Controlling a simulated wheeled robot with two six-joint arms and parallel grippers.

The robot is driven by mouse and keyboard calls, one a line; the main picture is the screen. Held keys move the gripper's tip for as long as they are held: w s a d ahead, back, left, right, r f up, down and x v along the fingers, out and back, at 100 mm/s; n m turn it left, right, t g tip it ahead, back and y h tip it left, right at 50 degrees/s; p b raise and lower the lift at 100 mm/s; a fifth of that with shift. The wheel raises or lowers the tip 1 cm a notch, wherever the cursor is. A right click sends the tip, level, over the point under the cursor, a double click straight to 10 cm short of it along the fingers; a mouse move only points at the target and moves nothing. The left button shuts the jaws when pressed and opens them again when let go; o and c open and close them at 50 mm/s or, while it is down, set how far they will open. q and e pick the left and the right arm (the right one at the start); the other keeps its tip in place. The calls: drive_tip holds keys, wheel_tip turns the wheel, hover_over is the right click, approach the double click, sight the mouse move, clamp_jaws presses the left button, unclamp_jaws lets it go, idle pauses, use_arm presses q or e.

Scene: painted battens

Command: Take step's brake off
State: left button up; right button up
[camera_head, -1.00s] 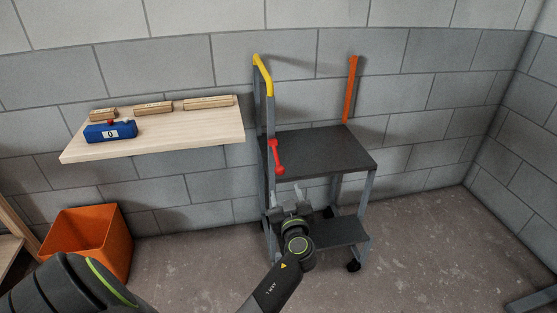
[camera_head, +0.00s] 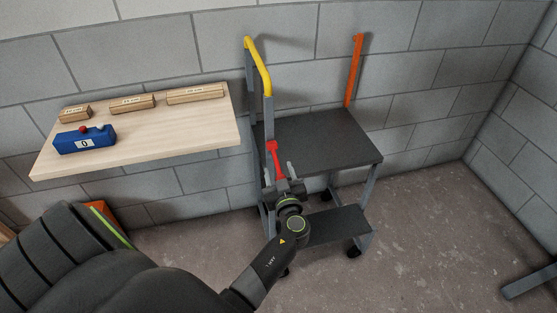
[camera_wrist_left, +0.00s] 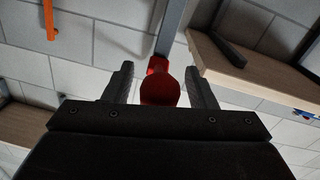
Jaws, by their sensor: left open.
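The step (camera_head: 318,143) is a dark two-tread step stool on castors against the block wall, with a yellow-topped handrail (camera_head: 258,65) on its left. A red brake lever (camera_head: 275,158) is on its left front post, its upper end at the post. My left gripper (camera_head: 283,180) is at the lever's lower end in the head view. In the left wrist view, the red lever (camera_wrist_left: 160,88) shows between the two open fingers (camera_wrist_left: 160,90), with gaps on both sides. I cannot tell whether the fingers touch it. My right gripper is not in view.
A wooden shelf (camera_head: 190,133) on the wall left of the step holds a blue counter box (camera_head: 84,141) and several labelled wooden battens. An orange bin (camera_head: 101,214) is partly hidden by my arm.

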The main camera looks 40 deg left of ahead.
use_arm(q)
drive_tip(key=shift+a, duration=0.1)
drive_tip(key=shift+r, duration=0.1)
drive_tip(key=shift+c, duration=0.6)
clamp_jaws()
